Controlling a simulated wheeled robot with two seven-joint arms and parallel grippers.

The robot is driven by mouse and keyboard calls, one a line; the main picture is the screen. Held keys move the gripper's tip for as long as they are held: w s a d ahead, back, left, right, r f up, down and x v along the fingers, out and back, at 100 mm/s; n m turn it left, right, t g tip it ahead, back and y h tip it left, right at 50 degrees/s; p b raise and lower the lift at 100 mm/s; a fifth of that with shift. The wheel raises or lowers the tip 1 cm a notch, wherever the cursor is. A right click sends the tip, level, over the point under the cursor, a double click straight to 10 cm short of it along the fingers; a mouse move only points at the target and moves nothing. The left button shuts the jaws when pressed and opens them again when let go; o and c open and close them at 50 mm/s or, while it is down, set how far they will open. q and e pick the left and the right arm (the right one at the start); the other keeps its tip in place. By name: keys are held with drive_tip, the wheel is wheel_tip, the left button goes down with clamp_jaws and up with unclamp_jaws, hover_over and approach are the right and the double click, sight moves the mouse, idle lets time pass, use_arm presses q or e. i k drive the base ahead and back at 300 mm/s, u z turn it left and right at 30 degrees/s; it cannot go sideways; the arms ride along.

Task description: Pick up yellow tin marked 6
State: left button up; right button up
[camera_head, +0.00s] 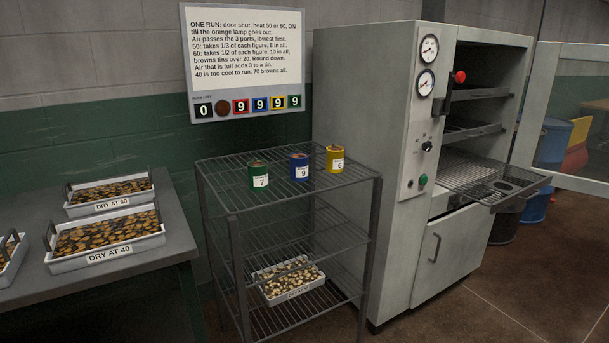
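The yellow tin marked 6 (335,158) stands upright on the top wire shelf of the grey rack (232,215), at its back right corner. A blue tin marked 9 (300,168) stands to its left, a little nearer. A green tin marked 7 (258,176) stands further left. The tins stand apart from each other. Neither of my grippers shows in the head view.
The oven cabinet (385,120) stands just right of the rack, its door (580,110) open and a wire shelf (490,180) pulled out. A table (180,235) with filled trays stands left. A tray (289,281) sits on the rack's lower shelf. A sign (243,60) hangs behind.

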sight(334, 154)
drive_tip(key=k, duration=0.4)
drive_tip(key=z, duration=0.65)
drive_tip(key=i, duration=1.45)
drive_tip(key=u, duration=0.7)
